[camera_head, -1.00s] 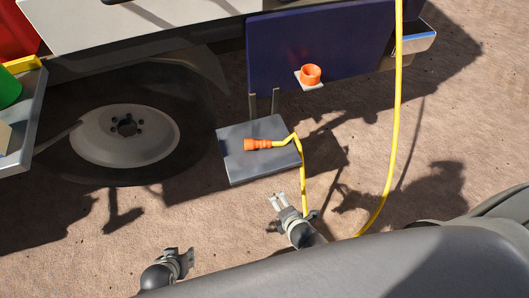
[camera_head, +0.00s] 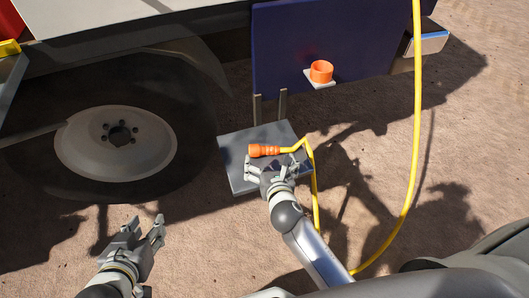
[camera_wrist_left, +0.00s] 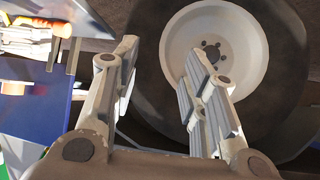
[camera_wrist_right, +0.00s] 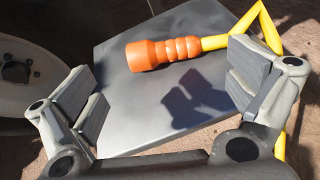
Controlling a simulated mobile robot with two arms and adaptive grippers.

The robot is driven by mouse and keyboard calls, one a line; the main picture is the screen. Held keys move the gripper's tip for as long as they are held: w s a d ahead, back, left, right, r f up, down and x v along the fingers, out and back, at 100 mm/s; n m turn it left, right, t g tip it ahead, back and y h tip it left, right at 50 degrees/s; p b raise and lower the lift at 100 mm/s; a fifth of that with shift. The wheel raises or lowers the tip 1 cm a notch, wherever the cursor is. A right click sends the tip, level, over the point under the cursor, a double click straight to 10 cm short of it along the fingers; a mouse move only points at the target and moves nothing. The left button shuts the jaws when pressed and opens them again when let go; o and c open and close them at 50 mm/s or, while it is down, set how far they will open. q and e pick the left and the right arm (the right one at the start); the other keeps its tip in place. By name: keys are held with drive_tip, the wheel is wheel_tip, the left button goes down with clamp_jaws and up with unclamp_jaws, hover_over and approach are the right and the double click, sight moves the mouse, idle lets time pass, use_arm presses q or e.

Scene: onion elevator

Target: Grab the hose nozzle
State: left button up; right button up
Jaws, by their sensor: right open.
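The orange hose nozzle (camera_head: 264,150) lies on a grey step plate (camera_head: 232,146), joined to a yellow hose (camera_head: 415,130). In the right wrist view the nozzle (camera_wrist_right: 163,52) lies ahead of my fingers, roughly between them, with shadow on the plate (camera_wrist_right: 130,110) below. My right gripper (camera_head: 270,163) is open and empty at the plate's near side, close to the nozzle. My left gripper (camera_head: 146,226) is open and empty over the ground, left of the plate. The left wrist view shows its spread fingers (camera_wrist_left: 160,75) with a wheel behind.
A large wheel (camera_head: 118,141) stands left of the plate. A dark blue panel (camera_head: 290,60) hangs behind it, with an orange ring fitting (camera_head: 321,71) on a small bracket. The yellow hose loops down on the right. Open dirt ground lies in front.

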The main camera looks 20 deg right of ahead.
sight(271, 150)
drive_tip(key=shift+b+x, duration=0.3)
drive_tip(key=shift+x, duration=0.9)
drive_tip(key=b+x, duration=0.2)
drive_tip(key=x, duration=0.2)
drive_tip(key=shift+w+d+f, duration=0.15)
drive_tip(key=shift+w, duration=0.25)
use_arm(q)
drive_tip(key=w+d+r+t+h, duration=0.1)
drive_tip(key=w+r+t, duration=0.1)
drive_tip(key=r+t, duration=0.2)
drive_tip(key=w+d+r+t+h, duration=0.1)
drive_tip(key=w+d+r+t, duration=0.1)
drive_tip(key=r, duration=0.7)
drive_tip(key=w+t, duration=0.1)
drive_tip(key=t, duration=0.1)
drive_tip(key=shift+w+d+r+t+h, duration=0.25)
drive_tip(key=shift+w+r+t+h, duration=0.05)
drive_tip(key=shift+h, duration=0.1)
use_arm(e)
drive_tip(key=c, duration=0.9)
drive_tip(key=shift+c, duration=0.2)
use_arm(q)
drive_tip(key=shift+f, duration=0.1)
